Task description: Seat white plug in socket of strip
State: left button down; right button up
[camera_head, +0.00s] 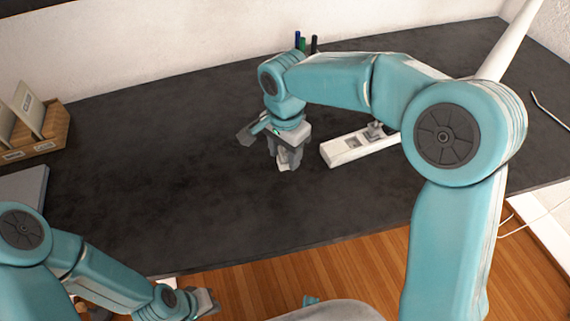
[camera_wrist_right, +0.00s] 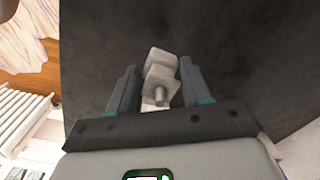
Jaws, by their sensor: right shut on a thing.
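The white plug (camera_wrist_right: 158,72) sits between the two fingers of my right gripper (camera_wrist_right: 160,88) in the right wrist view, with a metal pin showing. In the head view the right gripper (camera_head: 288,160) points down over the dark table, shut on the plug (camera_head: 284,167), which is partly hidden by the fingers. The white strip (camera_head: 340,155) lies on the table to the right of the gripper, apart from it. A grey item (camera_head: 376,130) sits at the strip's far end, partly hidden by my right arm. My left gripper (camera_head: 208,301) is low, by the table's front edge, its jaws unclear.
A wooden holder (camera_head: 45,140) with cards stands at the table's left edge, with a grey flat object (camera_head: 22,186) nearer. Several pens (camera_head: 305,44) stand at the back. A white pole (camera_head: 510,40) rises at the right. The left and middle of the tabletop (camera_head: 160,150) are clear.

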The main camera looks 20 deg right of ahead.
jog(key=shift+r, duration=1.15)
